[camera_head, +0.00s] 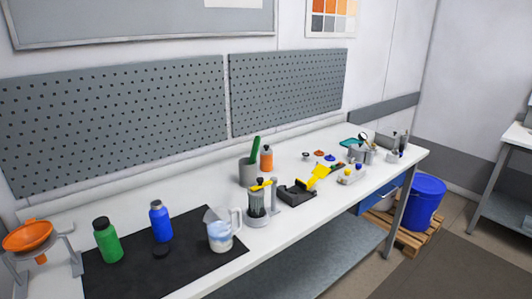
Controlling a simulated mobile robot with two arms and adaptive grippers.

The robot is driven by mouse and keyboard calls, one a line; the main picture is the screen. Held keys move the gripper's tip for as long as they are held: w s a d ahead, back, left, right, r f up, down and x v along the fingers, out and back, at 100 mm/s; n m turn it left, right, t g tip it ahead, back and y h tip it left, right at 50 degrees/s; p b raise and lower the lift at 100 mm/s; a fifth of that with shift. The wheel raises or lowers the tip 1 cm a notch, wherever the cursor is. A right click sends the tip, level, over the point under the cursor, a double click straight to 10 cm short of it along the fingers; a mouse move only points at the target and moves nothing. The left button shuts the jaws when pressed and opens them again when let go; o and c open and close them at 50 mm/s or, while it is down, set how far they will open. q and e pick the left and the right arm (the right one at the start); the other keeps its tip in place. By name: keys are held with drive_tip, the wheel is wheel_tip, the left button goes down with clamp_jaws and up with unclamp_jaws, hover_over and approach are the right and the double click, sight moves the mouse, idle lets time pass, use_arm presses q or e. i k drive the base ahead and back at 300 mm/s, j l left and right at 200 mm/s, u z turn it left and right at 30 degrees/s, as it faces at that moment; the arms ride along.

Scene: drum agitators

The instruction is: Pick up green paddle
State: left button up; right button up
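A green paddle-like piece (255,148) leans slightly out of a grey cup (247,172) near the middle of the white workbench (190,192). Only its upper part shows; its lower end is hidden in the cup. A teal item (350,142) lies farther back at the right, too small to make out. Neither of my grippers is in view.
A grey device with a yellow top (257,203) and a clear jug (220,235) stand in front. Green (107,243) and blue (160,222) bottles stand on the black mat (120,285). Pegboards line the wall.

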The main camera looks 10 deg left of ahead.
sight(256, 144)
drive_tip(key=i+l, duration=0.45)
drive_tip(key=i, duration=0.15)
drive_tip(key=i+l, duration=0.45)
drive_tip(key=i, duration=0.2)
drive_tip(key=i+l, duration=0.45)
drive_tip(key=i, duration=0.15)
drive_tip(key=i+l+u, duration=0.25)
drive_tip(key=u, duration=0.15)
drive_tip(key=i+l+u, duration=0.55)
drive_tip(key=l+u, duration=0.2)
